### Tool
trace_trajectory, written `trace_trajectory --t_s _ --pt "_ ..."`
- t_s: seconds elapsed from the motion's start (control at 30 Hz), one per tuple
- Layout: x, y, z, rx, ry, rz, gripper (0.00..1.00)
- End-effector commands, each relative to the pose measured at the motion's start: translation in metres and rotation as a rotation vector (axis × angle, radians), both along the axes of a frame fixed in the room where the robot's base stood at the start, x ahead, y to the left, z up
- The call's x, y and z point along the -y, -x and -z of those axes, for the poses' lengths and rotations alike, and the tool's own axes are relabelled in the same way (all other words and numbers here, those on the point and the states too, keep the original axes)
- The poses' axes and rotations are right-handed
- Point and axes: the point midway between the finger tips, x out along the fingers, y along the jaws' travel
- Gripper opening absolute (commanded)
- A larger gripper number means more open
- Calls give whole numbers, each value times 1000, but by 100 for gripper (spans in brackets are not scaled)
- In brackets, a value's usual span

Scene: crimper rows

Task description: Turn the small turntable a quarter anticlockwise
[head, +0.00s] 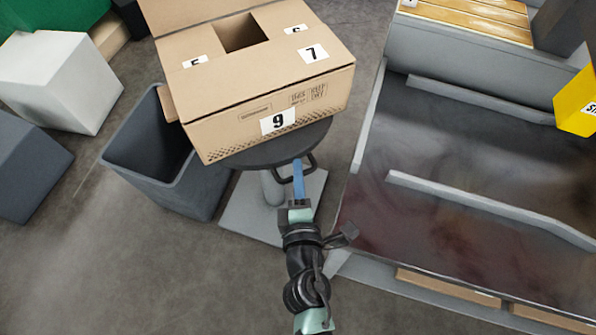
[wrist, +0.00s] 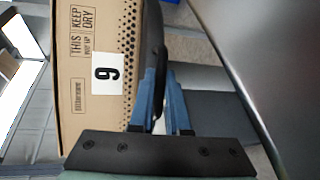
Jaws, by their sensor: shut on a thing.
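The small turntable (head: 305,140) is a dark round disc on a grey pedestal with a square base plate. A dark loop handle (head: 311,168) stands out from its near rim. An open cardboard box (head: 235,128) sits on the disc and hides most of it. The box face towards me bears a 9. My gripper (head: 298,170) reaches the near rim from below in the head view, with blue fingers shut on the handle. In the wrist view the fingers (wrist: 160,85) close around the dark handle, beside the box face with the 9. The exact grip contact is partly hidden.
A dark grey open bin (head: 160,160) stands close left of the turntable. A large grey-walled bench (head: 450,235) with a dark, shiny surface is close on the right. White (head: 65,85) and grey boxes stand farther left. Floor is clear at the lower left.

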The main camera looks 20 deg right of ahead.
Motion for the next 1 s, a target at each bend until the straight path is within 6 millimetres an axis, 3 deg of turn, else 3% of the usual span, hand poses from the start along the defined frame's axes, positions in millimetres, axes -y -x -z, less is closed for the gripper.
trace_trajectory --t_s 0.03,0.07,0.13,0.57,1.0 --pt "3 1 0 -2 2 7 0" --pt "3 1 0 -2 2 7 17" --pt "2 1 0 -2 2 6 27" --pt "-1 9 0 -2 1 3 27" --pt "-25 79 -13 -4 -2 8 27"
